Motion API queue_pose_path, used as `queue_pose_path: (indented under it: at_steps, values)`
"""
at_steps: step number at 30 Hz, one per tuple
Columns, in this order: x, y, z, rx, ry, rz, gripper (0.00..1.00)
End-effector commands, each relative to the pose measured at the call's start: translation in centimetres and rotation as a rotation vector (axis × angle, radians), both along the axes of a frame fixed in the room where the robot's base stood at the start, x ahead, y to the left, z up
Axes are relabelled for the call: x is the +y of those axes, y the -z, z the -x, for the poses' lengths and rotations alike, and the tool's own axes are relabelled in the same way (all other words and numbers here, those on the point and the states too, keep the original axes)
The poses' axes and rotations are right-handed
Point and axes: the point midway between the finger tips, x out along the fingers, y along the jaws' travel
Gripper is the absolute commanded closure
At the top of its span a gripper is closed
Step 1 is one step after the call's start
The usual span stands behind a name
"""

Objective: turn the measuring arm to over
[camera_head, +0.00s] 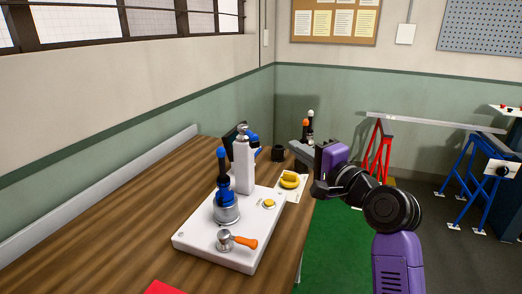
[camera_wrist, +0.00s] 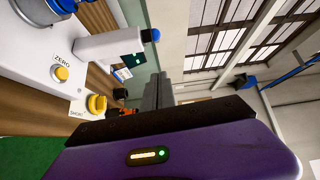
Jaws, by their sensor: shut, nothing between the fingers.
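The measuring device has a white base plate (camera_head: 210,244) on the wooden table. A white column (camera_head: 243,168) stands on it, with a silver knob on top and a blue part (camera_head: 252,138) beside its upper end. In front is a silver cylinder (camera_head: 226,213) with an upright blue handle (camera_head: 221,170). I cannot tell for sure which part is the measuring arm. The column (camera_wrist: 110,46) also shows sideways in the wrist view. My gripper (camera_head: 301,150) is shut and empty, right of the device and apart from it; its fingers (camera_wrist: 158,90) show in the wrist view.
A yellow button (camera_wrist: 62,73) marked ZERO is on the base plate. A yellow object (camera_head: 289,180) sits on a white card to the right. A dark mug (camera_head: 278,153) stands behind. Red and blue trestles (camera_head: 378,145) stand beyond.

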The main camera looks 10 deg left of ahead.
Motion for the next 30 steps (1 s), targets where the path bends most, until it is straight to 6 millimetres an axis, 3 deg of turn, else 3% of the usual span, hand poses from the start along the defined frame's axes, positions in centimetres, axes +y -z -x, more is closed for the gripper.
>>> queue_pose_path:
  at_steps: [8, 23, 30]
  values:
    - [0.6, -0.2, -0.7, 0.046, -0.024, -0.057, 1.0]
    - [6.0, -0.1, -7.3, 0.044, -0.021, -0.054, 1.0]
    - [8.8, -0.1, -6.1, 0.045, -0.022, -0.054, 1.0]
